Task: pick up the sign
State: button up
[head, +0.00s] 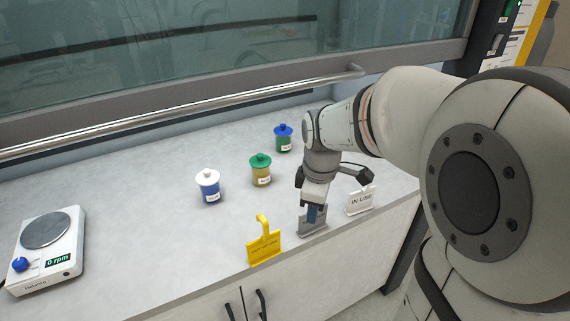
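Three signs stand along the front edge of the counter. A yellow sign (264,247) with an upright handle is on the left. A grey sign (312,226) is in the middle, and a white sign (360,202) reading "IN USE" is on the right. My gripper (314,212) points down at the grey sign, with its fingertips in front of or around the upper part. A blue patch shows at the fingertips. The fingers hide the grey sign's handle and any text, and I cannot tell whether they are closed on it.
Several lidded jars stand behind: a blue one with a white lid (208,187), a yellowish one with a green lid (260,170), a green one with a blue lid (283,139). A stirrer (48,250) reading "0 rpm" is at left. A metal rail (190,113) runs behind.

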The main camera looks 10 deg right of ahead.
aim_at(304, 214)
jog(key=w+f+n, duration=0.2)
jog(key=n, duration=0.1)
jog(key=w+f+n, duration=0.2)
jog(key=w+n, duration=0.1)
jog(key=w+f+n+g, duration=0.1)
jog(key=w+f+n, duration=0.1)
jog(key=w, duration=0.1)
jog(key=shift+w+f+n, duration=0.2)
jog(key=shift+f+n, duration=0.05)
jog(key=shift+n, duration=0.15)
jog(key=shift+w+f, duration=0.15)
jog(key=shift+f, duration=0.15)
jog(key=shift+n, duration=0.3)
notch_tip(304, 214, down, 8)
jog(key=shift+r, duration=0.2)
jog(key=shift+c, duration=0.3)
grip_shut()
